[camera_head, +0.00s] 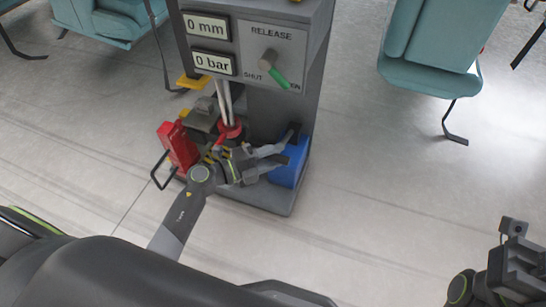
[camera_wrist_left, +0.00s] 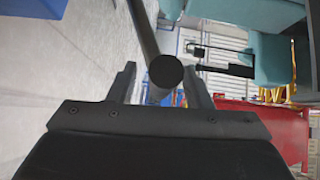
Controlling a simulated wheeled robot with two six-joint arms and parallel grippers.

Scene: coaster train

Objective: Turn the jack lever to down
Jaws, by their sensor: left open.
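The jack lever shows in the left wrist view as a dark round bar (camera_wrist_left: 166,73) with its blunt end facing the camera. In the head view my left gripper (camera_head: 284,150) is open, low in front of the grey cabinet and pointing right towards a blue block (camera_head: 287,172). A short dark piece (camera_head: 293,130) by its fingertips may be the lever. My right gripper (camera_head: 515,262) is at the lower right edge, far from the cabinet; its jaws are unclear.
The cabinet (camera_head: 262,105) has displays reading 0 mm and 0 bar. Its RELEASE knob (camera_head: 270,62) has a green handle angled down right towards the partly hidden OPEN label. A red box (camera_head: 178,145) stands left of my gripper.

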